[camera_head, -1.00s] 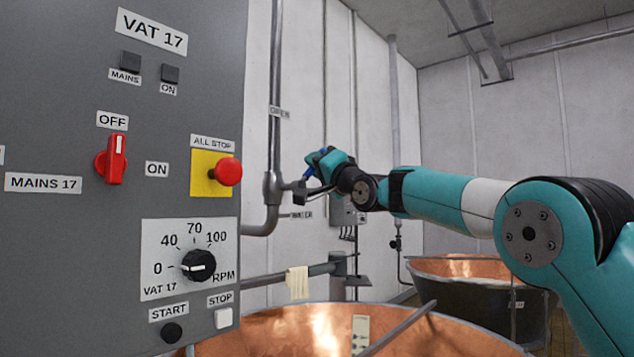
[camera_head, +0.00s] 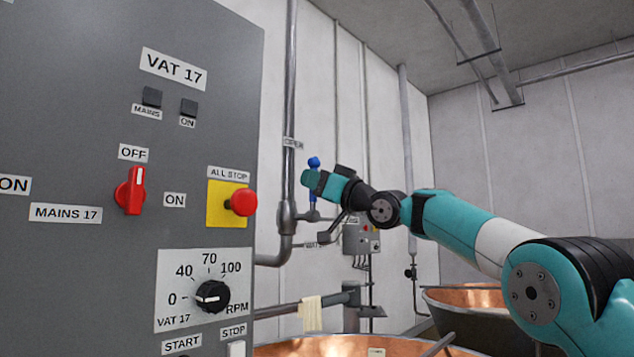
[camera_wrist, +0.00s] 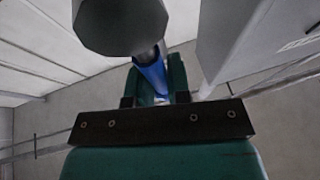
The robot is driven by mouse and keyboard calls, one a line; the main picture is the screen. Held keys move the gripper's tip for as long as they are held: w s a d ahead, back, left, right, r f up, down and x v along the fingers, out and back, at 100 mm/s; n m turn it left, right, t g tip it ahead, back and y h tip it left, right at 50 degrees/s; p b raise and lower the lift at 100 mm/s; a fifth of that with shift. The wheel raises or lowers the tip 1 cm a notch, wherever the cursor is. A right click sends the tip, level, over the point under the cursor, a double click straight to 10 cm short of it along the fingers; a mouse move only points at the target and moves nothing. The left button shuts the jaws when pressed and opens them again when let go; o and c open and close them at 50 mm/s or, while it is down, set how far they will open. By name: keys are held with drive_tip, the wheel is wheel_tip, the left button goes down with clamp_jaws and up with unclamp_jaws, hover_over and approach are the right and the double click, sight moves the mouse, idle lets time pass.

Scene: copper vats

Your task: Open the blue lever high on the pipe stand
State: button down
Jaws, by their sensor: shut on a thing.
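The blue lever (camera_head: 314,163) stands nearly upright on the valve of the grey pipe (camera_head: 291,80), left of centre in the head view. Its knob shows above my gripper (camera_head: 313,183), and a short blue part shows below. The tip points up, just below and right of the OPEN label (camera_head: 292,143). My gripper is shut on the lever. In the wrist view, the blue lever (camera_wrist: 150,78) lies between the teal fingers of my gripper (camera_wrist: 156,80). A dark grey rounded part of the valve fills the top there. The valve's exact position is partly hidden.
The VAT 17 panel (camera_head: 90,120) stands close on the left, with a red ALL STOP button (camera_head: 243,202). Below are a horizontal pipe with a cloth (camera_head: 311,313) and copper vats (camera_head: 470,297). A grey box (camera_head: 360,236) hangs behind my wrist.

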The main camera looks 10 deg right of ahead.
drive_tip(key=shift+s+a+f+n, duration=0.1)
drive_tip(key=shift+a+f+n, duration=0.1)
drive_tip(key=shift+n, duration=0.2)
drive_tip(key=c, duration=1.1)
unclamp_jaws()
drive_tip(key=shift+r, duration=0.1)
drive_tip(key=shift+s+d, duration=0.1)
drive_tip(key=shift+d, duration=0.05)
drive_tip(key=b+v, duration=1.1)
drive_tip(key=v, duration=0.6)
drive_tip(key=shift+d, duration=0.2)
